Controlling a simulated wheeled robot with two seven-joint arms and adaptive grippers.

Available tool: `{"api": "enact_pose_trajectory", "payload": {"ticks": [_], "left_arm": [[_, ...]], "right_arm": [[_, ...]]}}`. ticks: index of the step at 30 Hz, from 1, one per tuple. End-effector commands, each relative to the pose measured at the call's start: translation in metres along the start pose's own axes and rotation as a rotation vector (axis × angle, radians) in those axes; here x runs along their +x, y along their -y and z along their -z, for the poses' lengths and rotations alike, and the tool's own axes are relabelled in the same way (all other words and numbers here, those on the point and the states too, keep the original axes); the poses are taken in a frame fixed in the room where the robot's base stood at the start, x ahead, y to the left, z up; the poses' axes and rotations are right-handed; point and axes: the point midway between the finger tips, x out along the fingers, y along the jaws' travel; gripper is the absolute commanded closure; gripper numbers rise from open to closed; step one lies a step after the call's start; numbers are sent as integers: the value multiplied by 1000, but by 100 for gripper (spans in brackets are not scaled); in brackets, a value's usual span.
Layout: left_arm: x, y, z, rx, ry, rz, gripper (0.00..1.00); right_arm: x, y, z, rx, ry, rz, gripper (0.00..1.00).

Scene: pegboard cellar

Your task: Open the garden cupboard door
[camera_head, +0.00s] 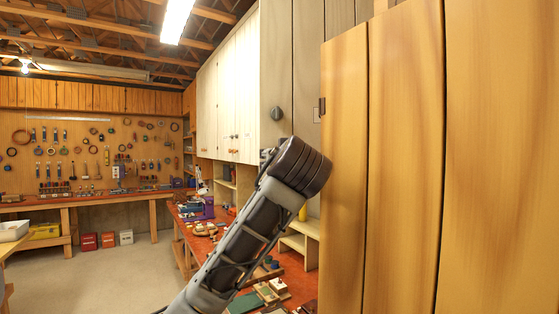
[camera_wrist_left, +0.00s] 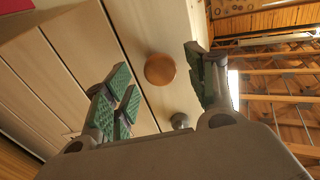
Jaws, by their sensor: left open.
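A grey-beige plank cupboard door (camera_head: 290,60) stands shut in the middle of the head view, with a dark round knob (camera_head: 277,113) on it. My left gripper (camera_head: 266,157) is just below that knob in the picture, mostly hidden by its own wrist. In the left wrist view its green-padded fingers (camera_wrist_left: 163,85) are open and empty. A round brown wooden knob (camera_wrist_left: 160,69) shows between them, with no visible contact. A smaller grey knob (camera_wrist_left: 180,121) sits lower on the pale panels. No label shows which door is the garden cupboard's. My right gripper is out of view.
Orange wooden planks (camera_head: 405,170) with a dark hinge fill the right side, close to my arm. Pale cupboards (camera_head: 232,90) with small knobs hang beyond. A red-topped bench (camera_head: 200,245) with small items runs below.

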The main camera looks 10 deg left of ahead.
Motion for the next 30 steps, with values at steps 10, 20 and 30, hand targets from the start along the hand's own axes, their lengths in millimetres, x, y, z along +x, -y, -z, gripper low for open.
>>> {"api": "enact_pose_trajectory", "payload": {"ticks": [10, 20, 30], "left_arm": [[-51, -1, 0, -2, -2, -3, 44], [-91, -1, 0, -2, -1, -2, 44], [-100, 0, 0, -1, 0, -1, 44]], "right_arm": [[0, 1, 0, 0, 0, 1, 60], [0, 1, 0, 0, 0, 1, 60], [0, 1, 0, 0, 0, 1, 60]]}}
